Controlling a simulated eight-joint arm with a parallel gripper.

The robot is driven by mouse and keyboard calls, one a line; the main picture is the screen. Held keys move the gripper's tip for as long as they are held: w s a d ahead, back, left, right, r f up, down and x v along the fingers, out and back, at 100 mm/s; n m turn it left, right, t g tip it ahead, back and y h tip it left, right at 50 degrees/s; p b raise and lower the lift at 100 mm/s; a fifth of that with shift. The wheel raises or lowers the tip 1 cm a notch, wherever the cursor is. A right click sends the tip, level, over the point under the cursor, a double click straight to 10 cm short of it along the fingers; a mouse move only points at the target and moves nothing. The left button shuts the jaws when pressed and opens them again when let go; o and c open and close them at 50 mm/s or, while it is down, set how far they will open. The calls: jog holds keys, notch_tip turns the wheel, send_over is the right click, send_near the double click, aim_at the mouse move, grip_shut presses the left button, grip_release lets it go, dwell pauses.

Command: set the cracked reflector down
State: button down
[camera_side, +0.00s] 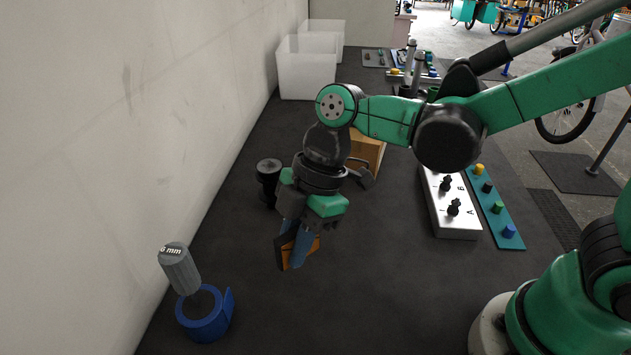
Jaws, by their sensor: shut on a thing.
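My gripper (295,247) points down over the dark bench mat, left of the picture's middle. Its blue-grey fingers are shut on the orange cracked reflector (283,252). The reflector is held tilted, with a dark edge along its left side. Part of it is hidden by the fingers. I cannot see a crack at this size. I cannot tell whether its lower end touches the mat or hangs just above it.
A blue ring-shaped holder (207,318) and a grey cylinder marked "6 mm" (178,268) stand front left. A black knob-like part (268,180) is behind the gripper. A white switch box (452,215) and teal peg strip (497,212) lie right. White bins (306,72) stand behind. The front middle is clear.

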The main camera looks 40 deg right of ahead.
aim_at(291, 301)
jog(key=shift+f, duration=4.3)
jog(key=shift+f, duration=0.15)
jog(key=c, duration=0.8)
grip_release()
jog(key=v, duration=1.2)
jog(key=d+r+m+t+h, duration=0.2)
jog(key=d+m+t+h, duration=0.2)
jog(key=d+m+t, duration=0.3)
jog(key=shift+d+m, duration=2.6)
jog(key=shift+m, duration=2.9)
